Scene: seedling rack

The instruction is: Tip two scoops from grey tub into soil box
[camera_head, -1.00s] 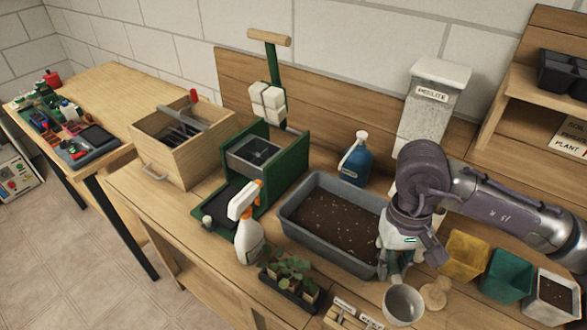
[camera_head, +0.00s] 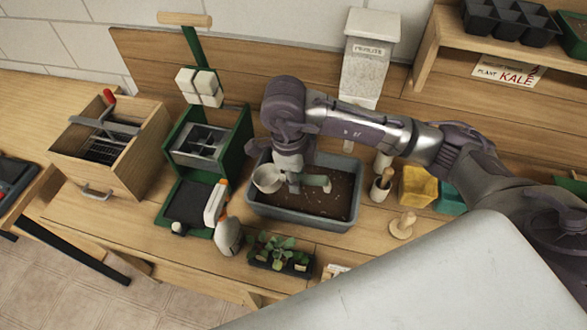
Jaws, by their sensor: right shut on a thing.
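My right gripper (camera_head: 293,178) is shut on a scoop. I cannot tell whether the cup holds anything. A yellow tub (camera_head: 417,186) and a green tub (camera_head: 449,201) stand right of the box. My left gripper is not in view.
A spray bottle (camera_head: 225,228) and a seedling tray (camera_head: 280,254) stand close to the box's left and front. A green press (camera_head: 172,205) and a wooden crate (camera_head: 131,161) stand left. A perlite bin (camera_head: 365,65) stands behind, a wooden stamp (camera_head: 402,226) at right.

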